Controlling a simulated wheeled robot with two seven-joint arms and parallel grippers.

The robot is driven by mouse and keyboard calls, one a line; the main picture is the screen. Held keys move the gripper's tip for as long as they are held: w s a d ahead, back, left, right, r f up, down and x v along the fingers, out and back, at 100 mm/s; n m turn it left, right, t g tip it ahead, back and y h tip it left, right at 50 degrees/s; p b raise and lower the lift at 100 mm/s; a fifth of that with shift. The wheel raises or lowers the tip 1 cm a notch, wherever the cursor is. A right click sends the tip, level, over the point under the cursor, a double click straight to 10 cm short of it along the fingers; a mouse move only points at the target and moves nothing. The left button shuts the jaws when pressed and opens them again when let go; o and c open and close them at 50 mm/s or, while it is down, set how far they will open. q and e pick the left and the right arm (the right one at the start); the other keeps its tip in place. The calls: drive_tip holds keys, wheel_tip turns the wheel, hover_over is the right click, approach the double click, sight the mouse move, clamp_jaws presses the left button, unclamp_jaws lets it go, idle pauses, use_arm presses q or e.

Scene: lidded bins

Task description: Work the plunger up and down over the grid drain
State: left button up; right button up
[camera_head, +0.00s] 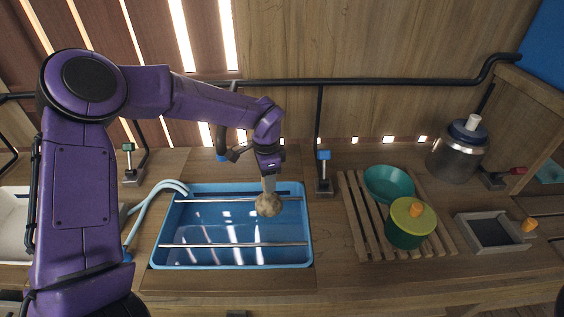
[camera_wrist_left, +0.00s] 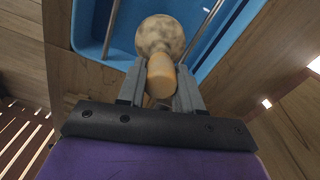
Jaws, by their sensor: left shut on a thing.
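My left gripper (camera_head: 269,184) points down over the blue basin (camera_head: 165,235) and is shut on the plunger (camera_head: 268,205). The plunger has a round, speckled beige head below the fingers. In the left wrist view, its tan handle (camera_wrist_left: 161,78) sits between the two grey fingers of my left gripper (camera_wrist_left: 160,70), with the round head (camera_wrist_left: 160,35) beyond. The head is over the basin, near the back metal rod; I cannot tell whether it touches anything. I cannot make out a grid drain in these views. My right gripper is not in view.
Two metal rods (camera_head: 235,245) cross the basin. A pale blue hose (camera_head: 135,225) bends over its left rim. To the right, a slatted rack (camera_head: 365,225) holds a teal bowl (camera_head: 389,184) and a green lidded pot (camera_head: 408,232). A blue-topped tap (camera_head: 323,172) stands behind.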

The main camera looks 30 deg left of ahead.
sight(268, 201)
use_arm(q)
drive_tip(key=shift+w, duration=0.35)
drive_tip(key=shift+f, duration=0.25)
drive_tip(key=s+f+b, duration=0.1)
drive_tip(key=s, duration=0.1)
drive_tip(key=s+f+b, duration=0.1)
drive_tip(key=s, duration=0.1)
drive_tip(key=shift+a+f+b, duration=0.1)
drive_tip(key=shift+f+b, duration=0.05)
drive_tip(key=shift+b, duration=0.15)
drive_tip(key=f, duration=0.1)
drive_tip(key=w+f+b, duration=0.1)
drive_tip(key=f, duration=0.1)
drive_tip(key=w+f+b, duration=0.1)
drive_tip(key=f, duration=0.1)
drive_tip(key=shift+w+f, duration=0.2)
drive_tip(key=shift+w, duration=0.05)
wheel_tip(268, 201, down, 7)
drive_tip(key=b, duration=0.7)
drive_tip(key=shift+s, duration=0.3)
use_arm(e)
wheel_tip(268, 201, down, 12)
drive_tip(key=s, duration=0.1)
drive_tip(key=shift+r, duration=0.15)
use_arm(q)
drive_tip(key=shift+r, duration=0.15)
drive_tip(key=shift+f+b, duration=0.2)
drive_tip(key=shift+b, duration=0.1)
